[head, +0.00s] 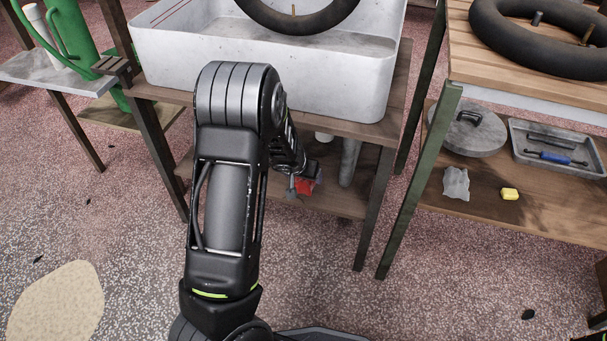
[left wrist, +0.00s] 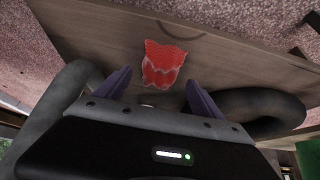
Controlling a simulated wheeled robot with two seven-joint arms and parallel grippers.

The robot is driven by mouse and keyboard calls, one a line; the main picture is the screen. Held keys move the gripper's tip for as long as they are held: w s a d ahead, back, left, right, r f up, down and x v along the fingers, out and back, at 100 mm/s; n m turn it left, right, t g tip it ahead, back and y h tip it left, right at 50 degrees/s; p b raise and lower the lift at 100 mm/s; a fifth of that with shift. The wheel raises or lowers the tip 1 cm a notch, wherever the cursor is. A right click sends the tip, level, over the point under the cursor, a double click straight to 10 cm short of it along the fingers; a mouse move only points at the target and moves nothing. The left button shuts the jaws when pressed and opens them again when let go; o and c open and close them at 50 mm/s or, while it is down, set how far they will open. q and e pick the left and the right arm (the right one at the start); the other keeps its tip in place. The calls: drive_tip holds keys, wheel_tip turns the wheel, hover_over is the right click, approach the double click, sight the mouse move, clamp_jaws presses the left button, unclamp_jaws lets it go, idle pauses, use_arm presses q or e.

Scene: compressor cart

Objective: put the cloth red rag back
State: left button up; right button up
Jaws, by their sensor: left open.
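The red rag (left wrist: 163,62) lies on a wooden lower shelf (left wrist: 105,38), ahead of my left gripper (left wrist: 160,88) in the left wrist view. The gripper's two purple fingers are spread apart with nothing between them, and the rag is beyond their tips. In the head view a small red part of the rag (head: 304,186) shows on the shelf under the white basin, beside my left gripper (head: 313,172). My arm hides part of that shelf. My right gripper is not in view.
The white basin (head: 345,85) with a black tube (head: 300,22) stands above the shelf. Grey curved objects flank my gripper in the left wrist view. At right, another shelf holds a round lid (head: 468,135), a metal tray (head: 540,172), a grey cloth (head: 456,184) and a yellow block (head: 510,194).

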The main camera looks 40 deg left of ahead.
use_arm(q)
drive_tip(key=p+v, duration=0.3)
drive_tip(key=v, duration=0.6)
idle(0.4)
drive_tip(key=s+d+f+m+g+h, duration=0.1)
drive_tip(key=s+d+f+h, duration=0.15)
drive_tip(key=d+f, duration=0.4)
drive_tip(key=s+d+f+g+h, duration=0.1)
drive_tip(key=s+d+f, duration=0.25)
drive_tip(key=d, duration=0.65)
drive_tip(key=s+d+f+g+h, duration=0.1)
drive_tip(key=s+d+f, duration=0.3)
drive_tip(key=s+d, duration=0.2)
drive_tip(key=s+d+f+g+h, duration=0.1)
drive_tip(key=s+d+f, duration=0.3)
drive_tip(key=s+d, duration=0.3)
drive_tip(key=d, duration=0.2)
drive_tip(key=shift+s+d+f+m, duration=0.3)
